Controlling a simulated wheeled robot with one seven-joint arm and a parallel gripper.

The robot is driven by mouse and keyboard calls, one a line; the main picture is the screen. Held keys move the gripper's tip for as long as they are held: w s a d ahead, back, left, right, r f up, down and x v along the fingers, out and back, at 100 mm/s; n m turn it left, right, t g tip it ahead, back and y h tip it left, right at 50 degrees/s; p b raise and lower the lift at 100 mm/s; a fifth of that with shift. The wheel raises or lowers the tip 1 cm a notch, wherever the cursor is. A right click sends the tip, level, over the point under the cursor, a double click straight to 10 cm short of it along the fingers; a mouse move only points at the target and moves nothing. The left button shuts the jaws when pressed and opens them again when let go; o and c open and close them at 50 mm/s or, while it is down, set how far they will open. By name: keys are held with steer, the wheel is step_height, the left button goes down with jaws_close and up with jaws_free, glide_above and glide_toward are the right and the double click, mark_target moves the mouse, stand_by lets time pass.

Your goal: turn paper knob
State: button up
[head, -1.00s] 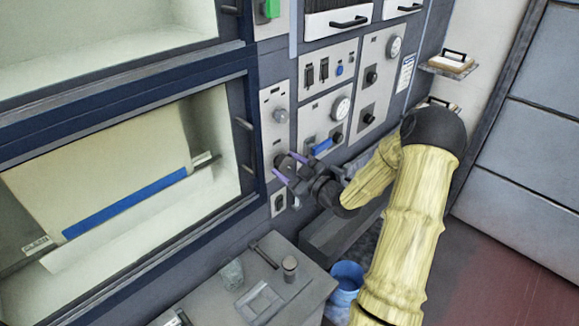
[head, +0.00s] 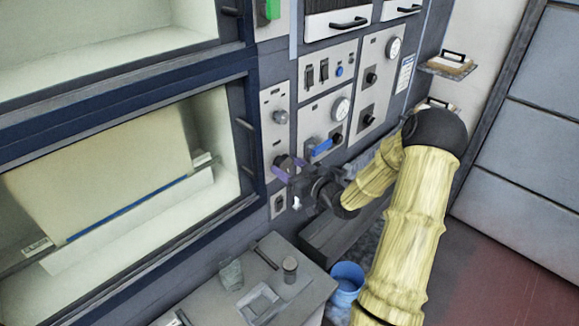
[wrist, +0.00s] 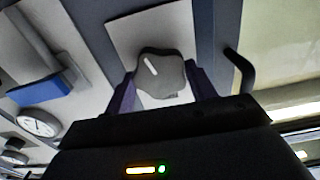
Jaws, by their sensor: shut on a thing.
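The knob (wrist: 162,72) is a dark grey lobed dial with a white pointer mark on a pale plate. In the wrist view it sits between my purple fingers, and the mark is tilted. In the head view the knob (head: 281,161) is at the lower part of a narrow panel, partly hidden by my gripper (head: 286,166). My gripper is shut on it. Behind the window at left, a cream paper sheet (head: 110,180) hangs with a thin blue strip (head: 125,210) at its lower edge, just above a white ledge (head: 140,222).
A round grey knob (head: 280,117) is higher on the same panel. A blue lever (head: 321,147) and a gauge (head: 341,109) are close at right. A dark window handle (head: 246,140) stands at left. A bench with cups (head: 290,268) and a blue bucket (head: 347,282) are below.

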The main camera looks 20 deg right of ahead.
steer(key=m+p, duration=0.1)
steer(key=m, duration=0.5)
steer(key=shift+d+f+p, duration=0.1)
steer(key=shift+f+p, duration=0.1)
steer(key=shift+p, duration=0.15)
steer(key=shift+s+f+m+p, duration=0.15)
steer(key=shift+m+p, duration=0.3)
steer(key=shift+m, duration=1.15)
steer(key=o, duration=0.8)
steer(key=shift+o, duration=1)
steer(key=shift+r, duration=0.2)
